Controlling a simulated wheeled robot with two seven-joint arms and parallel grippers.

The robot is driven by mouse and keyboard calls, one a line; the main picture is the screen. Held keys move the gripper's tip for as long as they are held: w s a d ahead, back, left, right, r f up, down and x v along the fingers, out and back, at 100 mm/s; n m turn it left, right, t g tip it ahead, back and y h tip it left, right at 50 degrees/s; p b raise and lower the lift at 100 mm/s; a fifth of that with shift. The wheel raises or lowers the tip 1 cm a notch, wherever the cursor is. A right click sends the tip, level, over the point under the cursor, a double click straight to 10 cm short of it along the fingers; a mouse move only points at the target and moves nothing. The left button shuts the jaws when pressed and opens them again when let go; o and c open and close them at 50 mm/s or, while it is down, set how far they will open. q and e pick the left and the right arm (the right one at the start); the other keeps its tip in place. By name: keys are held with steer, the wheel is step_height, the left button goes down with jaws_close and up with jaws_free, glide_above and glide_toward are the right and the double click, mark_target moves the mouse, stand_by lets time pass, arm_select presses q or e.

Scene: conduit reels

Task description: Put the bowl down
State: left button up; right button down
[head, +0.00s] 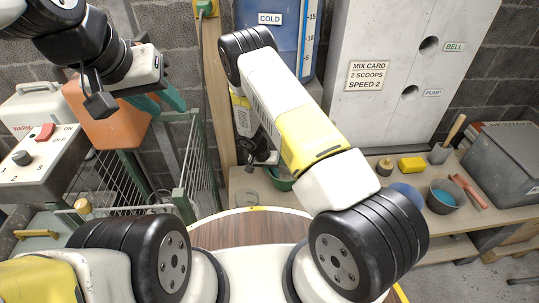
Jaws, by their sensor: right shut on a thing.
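A green bowl (284,184) shows at the middle of the head view, low at the bench's left part. My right forearm hides part of it. My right gripper (264,160) is shut at the bowl's near left rim. I cannot tell whether the bowl touches the bench top (240,187) or hangs just above it. My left gripper (122,78) is at the upper left, in front of an orange container, well away from the bowl.
A wooden post (214,90) and green-framed wire cage (196,165) stand left of the bowl.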

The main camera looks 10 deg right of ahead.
steer(key=shift+f, duration=0.8)
steer(key=shift+f, duration=0.1)
steer(key=c, duration=1.6)
jaws_free()
steer(key=shift+o, duration=0.2)
steer(key=v, duration=1.2)
